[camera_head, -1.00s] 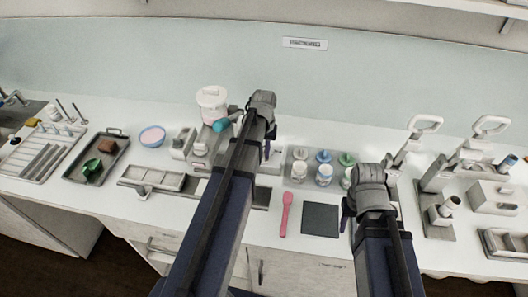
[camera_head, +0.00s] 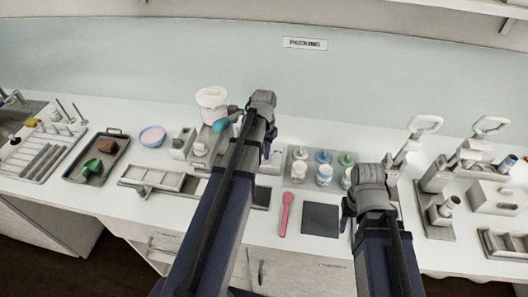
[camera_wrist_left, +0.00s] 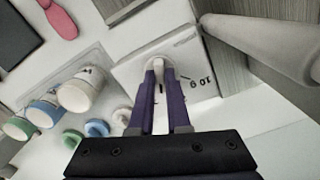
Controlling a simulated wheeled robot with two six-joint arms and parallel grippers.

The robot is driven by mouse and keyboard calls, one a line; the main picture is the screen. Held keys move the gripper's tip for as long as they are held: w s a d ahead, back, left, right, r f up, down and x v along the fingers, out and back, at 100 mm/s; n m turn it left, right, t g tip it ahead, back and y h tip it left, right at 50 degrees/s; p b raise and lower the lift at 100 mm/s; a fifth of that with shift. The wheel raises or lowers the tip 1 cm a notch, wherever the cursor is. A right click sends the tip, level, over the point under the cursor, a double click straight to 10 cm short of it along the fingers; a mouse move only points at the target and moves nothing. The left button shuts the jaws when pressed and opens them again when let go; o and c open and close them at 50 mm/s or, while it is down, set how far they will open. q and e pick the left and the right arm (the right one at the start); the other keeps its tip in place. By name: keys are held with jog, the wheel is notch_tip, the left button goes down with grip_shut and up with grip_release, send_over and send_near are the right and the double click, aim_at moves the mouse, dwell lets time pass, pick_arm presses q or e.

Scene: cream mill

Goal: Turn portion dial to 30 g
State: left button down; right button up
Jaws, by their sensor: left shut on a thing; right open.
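The portion dial (camera_wrist_left: 158,61) shows in the left wrist view as a round white disc with a raised grip on a pale panel (camera_wrist_left: 127,73). Print beside it, turned in the picture, looks like "10 g"; other marks are too small or hidden to read. My left gripper (camera_wrist_left: 159,73) has its two purple fingers shut on the dial's grip. In the head view my left arm covers the dial, and the left gripper (camera_head: 267,148) is at the white unit behind it. My right gripper (camera_head: 346,212) is open and empty above the counter.
A white-lidded machine (camera_head: 211,98) with a teal part stands left of my left gripper. Metal stands (camera_head: 437,207) are at the right.

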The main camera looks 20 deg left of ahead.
pick_arm(q)
jog(key=shift+m, duration=2.2)
jog(key=c, duration=0.9)
grip_release()
